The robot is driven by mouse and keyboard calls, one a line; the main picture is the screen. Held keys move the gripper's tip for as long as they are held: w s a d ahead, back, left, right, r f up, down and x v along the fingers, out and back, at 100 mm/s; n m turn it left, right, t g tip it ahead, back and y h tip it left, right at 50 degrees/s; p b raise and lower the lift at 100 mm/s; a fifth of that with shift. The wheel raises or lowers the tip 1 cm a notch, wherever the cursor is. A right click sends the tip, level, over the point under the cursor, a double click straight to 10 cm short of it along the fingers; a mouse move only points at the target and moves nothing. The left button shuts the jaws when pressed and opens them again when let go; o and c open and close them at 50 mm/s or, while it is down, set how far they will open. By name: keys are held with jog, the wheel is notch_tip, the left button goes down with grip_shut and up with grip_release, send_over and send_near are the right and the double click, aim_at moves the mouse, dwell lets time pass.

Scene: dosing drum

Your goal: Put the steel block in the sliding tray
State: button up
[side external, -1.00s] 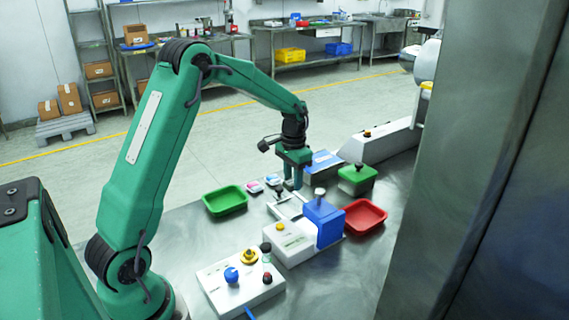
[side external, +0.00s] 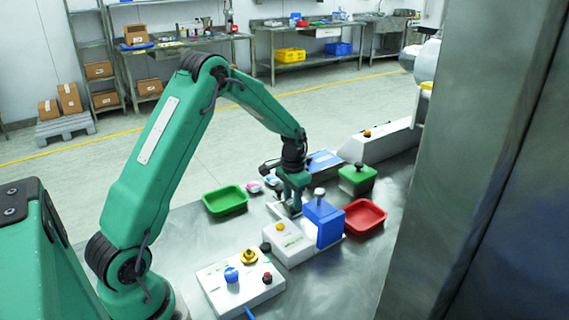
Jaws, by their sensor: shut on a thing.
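My gripper (side external: 293,207) points down at the sliding tray (side external: 274,207), a pale metal slide at the left of the white and blue machine (side external: 322,222). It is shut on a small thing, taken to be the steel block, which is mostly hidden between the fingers. The fingertips are low over or in the tray; I cannot tell whether the block touches its floor. The gripper hides part of the tray and lies close to the left of the blue housing.
A green bin (side external: 225,200) is to the left and a red bin (side external: 364,216) to the right. A green box (side external: 357,179) with a black knob stands behind. A control box (side external: 240,282) with buttons is in front. Small pink and blue pieces (side external: 254,187) lie behind the tray.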

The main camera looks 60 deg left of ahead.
aim_at(292, 201)
jog(key=shift+f, duration=0.1)
jog(key=o, duration=1.1)
jog(key=shift+o, duration=0.2)
notch_tip(292, 201, up, 12)
dwell(0.6)
